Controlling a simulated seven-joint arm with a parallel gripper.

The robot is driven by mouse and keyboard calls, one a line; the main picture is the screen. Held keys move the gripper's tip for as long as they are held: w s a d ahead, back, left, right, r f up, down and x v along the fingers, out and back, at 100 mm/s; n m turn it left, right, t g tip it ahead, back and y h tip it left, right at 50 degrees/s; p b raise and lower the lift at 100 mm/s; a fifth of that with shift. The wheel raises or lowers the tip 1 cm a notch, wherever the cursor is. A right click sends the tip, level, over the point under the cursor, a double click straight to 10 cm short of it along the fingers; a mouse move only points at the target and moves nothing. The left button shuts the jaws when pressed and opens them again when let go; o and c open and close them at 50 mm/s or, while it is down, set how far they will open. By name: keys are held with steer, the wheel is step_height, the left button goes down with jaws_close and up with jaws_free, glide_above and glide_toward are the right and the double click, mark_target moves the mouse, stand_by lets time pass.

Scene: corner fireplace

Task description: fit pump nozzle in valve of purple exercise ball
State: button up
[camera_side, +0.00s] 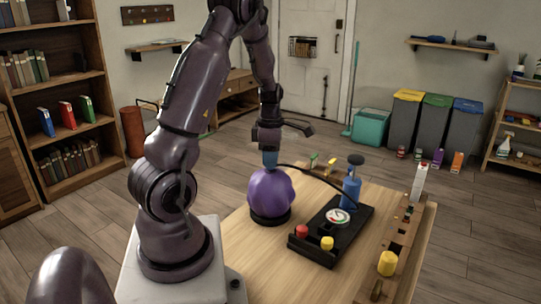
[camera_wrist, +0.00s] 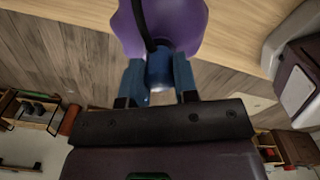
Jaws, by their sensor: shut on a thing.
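The purple exercise ball (camera_side: 271,195) sits in a dark ring stand (camera_side: 270,217) on the wooden table. My gripper (camera_side: 270,158) points down directly above it. In the wrist view my gripper (camera_wrist: 159,82) has its two blue fingers shut on the blue pump nozzle (camera_wrist: 160,68). A black hose (camera_wrist: 148,28) runs from the nozzle across the ball (camera_wrist: 127,30). The nozzle's lower end is at or very near the ball's top. The valve is hidden, so I cannot tell whether the nozzle is in it.
A black pump base (camera_side: 325,250) with a gauge, red and yellow knobs and a blue pump cylinder (camera_side: 351,193) stands right of the ball. The black hose arches between it and my gripper. A wooden rack with small items (camera_side: 400,235) lines the table's right edge.

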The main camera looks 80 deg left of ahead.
steer(key=shift+f, duration=0.35)
steer(key=o, duration=0.9)
step_height(320, 180, up, 13)
steer(key=s+d+r+m+t, duration=0.1)
steer(key=d+r+m+t, duration=0.1)
steer(key=d+m, duration=0.8)
steer(key=d+r+m+t, duration=0.1)
steer(key=d+r+m, duration=0.1)
steer(key=d+m, duration=0.8)
steer(key=s+d+r+m+t, duration=0.1)
steer(key=d+r+m+t, duration=0.1)
steer(key=d+m, duration=0.8)
steer(key=shift+s+r+m+t, duration=0.1)
steer(key=shift+s+m+t, duration=0.05)
steer(key=shift+m, duration=0.55)
steer(key=shift+s+r+m+t, duration=0.1)
steer(key=shift+s+m+t, duration=0.05)
steer(key=shift+m, duration=0.55)
